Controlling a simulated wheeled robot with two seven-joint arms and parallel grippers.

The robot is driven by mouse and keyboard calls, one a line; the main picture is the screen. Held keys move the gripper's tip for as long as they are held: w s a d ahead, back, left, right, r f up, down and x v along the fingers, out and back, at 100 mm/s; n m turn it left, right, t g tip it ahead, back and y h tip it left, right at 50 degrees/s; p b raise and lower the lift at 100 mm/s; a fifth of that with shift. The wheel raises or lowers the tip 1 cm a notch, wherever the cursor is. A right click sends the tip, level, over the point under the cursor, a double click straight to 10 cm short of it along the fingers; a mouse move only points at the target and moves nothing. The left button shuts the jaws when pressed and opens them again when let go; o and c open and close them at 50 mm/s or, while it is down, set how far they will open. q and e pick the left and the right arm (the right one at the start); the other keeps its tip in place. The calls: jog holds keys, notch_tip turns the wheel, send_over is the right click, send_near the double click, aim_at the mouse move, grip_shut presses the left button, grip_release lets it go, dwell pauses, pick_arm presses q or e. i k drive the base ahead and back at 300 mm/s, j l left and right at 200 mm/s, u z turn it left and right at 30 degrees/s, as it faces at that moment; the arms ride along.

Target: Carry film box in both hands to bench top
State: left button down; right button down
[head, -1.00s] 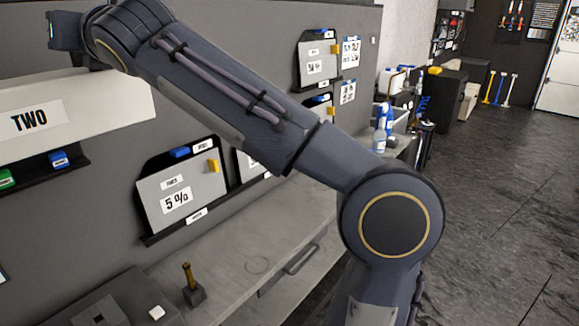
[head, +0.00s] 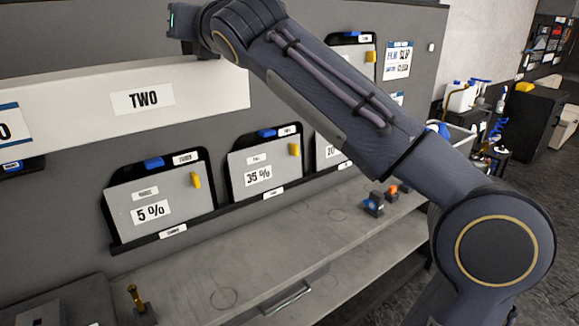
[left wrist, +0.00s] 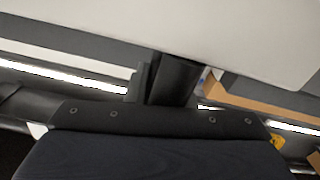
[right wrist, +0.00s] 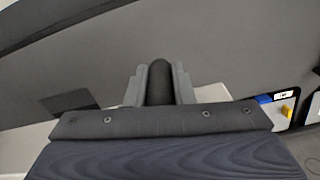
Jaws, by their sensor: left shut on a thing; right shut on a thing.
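The film box is the long white box marked TWO (head: 200,92). It hangs above the bench in the head view, and its left end runs out of the picture. My right gripper (head: 188,46) is at its top near the right end. In the right wrist view the right gripper (right wrist: 158,82) is shut around a dark round grip. In the left wrist view my left gripper (left wrist: 170,80) is shut on a similar dark grip, with a broad white surface above it. The head view does not show my left gripper. The grey bench top (head: 265,272) lies below the box.
Tint panels marked 5 % (head: 165,190) and 35 % (head: 270,165) hang on the grey wall behind the bench. A brass-handled tool (head: 140,300) stands at the bench's left, small blocks (head: 375,202) at its right. The middle of the bench top is clear.

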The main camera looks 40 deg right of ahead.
aim_at(268, 259)
jog(key=k+l, duration=0.15)
jog(key=l, duration=0.25)
jog(key=k+l, duration=0.1)
jog(key=l, duration=0.3)
jog(key=k+l, duration=0.15)
jog(key=l, duration=0.2)
jog(key=k+l, duration=0.15)
jog(key=l, duration=0.25)
jog(key=k+l, duration=0.15)
jog(key=l, duration=0.25)
